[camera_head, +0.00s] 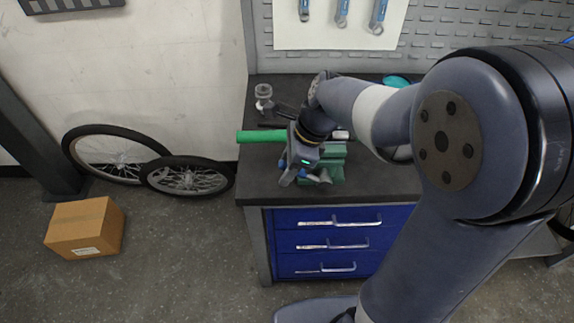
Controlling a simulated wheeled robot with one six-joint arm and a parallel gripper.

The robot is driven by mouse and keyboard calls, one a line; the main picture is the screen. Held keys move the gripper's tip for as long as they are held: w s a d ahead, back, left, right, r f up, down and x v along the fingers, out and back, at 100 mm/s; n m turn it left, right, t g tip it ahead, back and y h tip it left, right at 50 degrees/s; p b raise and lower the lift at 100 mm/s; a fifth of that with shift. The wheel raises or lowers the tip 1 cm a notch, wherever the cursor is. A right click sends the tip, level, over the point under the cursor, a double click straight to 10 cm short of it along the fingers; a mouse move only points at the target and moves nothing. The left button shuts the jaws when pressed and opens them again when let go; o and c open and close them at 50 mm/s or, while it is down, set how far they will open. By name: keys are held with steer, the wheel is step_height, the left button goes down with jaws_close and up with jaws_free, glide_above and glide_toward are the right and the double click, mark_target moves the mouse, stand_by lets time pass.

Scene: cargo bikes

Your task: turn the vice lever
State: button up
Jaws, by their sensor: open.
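A green vice (330,164) stands on the dark workbench top (375,183) near its front edge. My gripper (303,182) is right at the vice's left front side, pointing down, and covers part of it. The jaws are open. The vice lever cannot be made out clearly; it may be hidden behind my gripper. I cannot tell whether the fingers touch it. A green tube (262,136) lies level behind my gripper and sticks out past the bench's left edge.
Dark tools (283,112) and a small clear container (264,95) lie behind the vice. Blue drawers (325,243) are below the bench top. Two bicycle wheels (190,176) lean at the wall. A cardboard box (85,228) sits on the floor at left, with free floor between.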

jaws_close()
steer(key=shift+d+r, duration=0.1)
stand_by(0.5)
